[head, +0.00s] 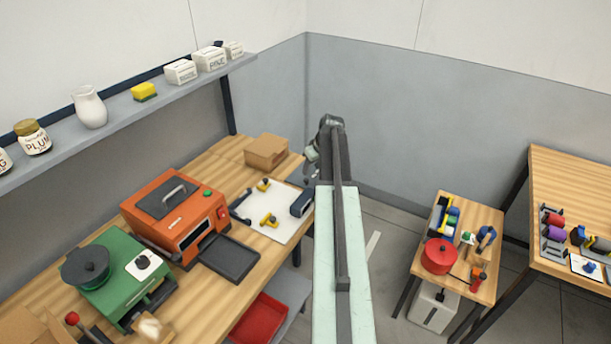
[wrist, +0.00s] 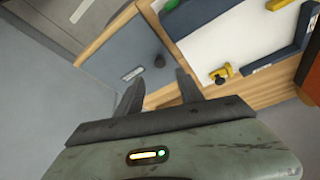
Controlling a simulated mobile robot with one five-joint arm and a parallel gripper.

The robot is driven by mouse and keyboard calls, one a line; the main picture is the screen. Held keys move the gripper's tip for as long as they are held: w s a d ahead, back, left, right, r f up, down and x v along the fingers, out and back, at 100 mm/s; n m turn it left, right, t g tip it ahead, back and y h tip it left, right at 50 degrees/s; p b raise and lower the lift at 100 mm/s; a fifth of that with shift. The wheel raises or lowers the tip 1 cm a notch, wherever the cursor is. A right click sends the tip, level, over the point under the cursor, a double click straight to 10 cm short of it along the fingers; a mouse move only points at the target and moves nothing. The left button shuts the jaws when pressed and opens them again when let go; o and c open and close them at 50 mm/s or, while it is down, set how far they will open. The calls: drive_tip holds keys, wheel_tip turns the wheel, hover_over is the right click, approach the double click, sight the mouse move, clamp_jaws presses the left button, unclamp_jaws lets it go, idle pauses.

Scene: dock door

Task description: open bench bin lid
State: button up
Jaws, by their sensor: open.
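In the head view my arm extends past the bench's right end, and I cannot make out the panel there.
The wooden bench (head: 235,170) holds an orange machine (head: 175,215), a green machine (head: 115,275), a cardboard box (head: 266,151) and a white board with yellow clamps (head: 285,225). A red tray (head: 258,318) sits below. A small table (head: 462,210) stands right; floor shows between.

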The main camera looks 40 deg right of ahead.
sight(306, 179)
drive_tip(key=b+x, duration=0.7)
drive_tip(key=x, duration=0.1)
drive_tip(key=shift+s, duration=0.1)
drive_tip(key=shift+r, duration=0.15)
drive_tip(key=shift+c, duration=0.2)
clamp_jaws()
idle(0.9)
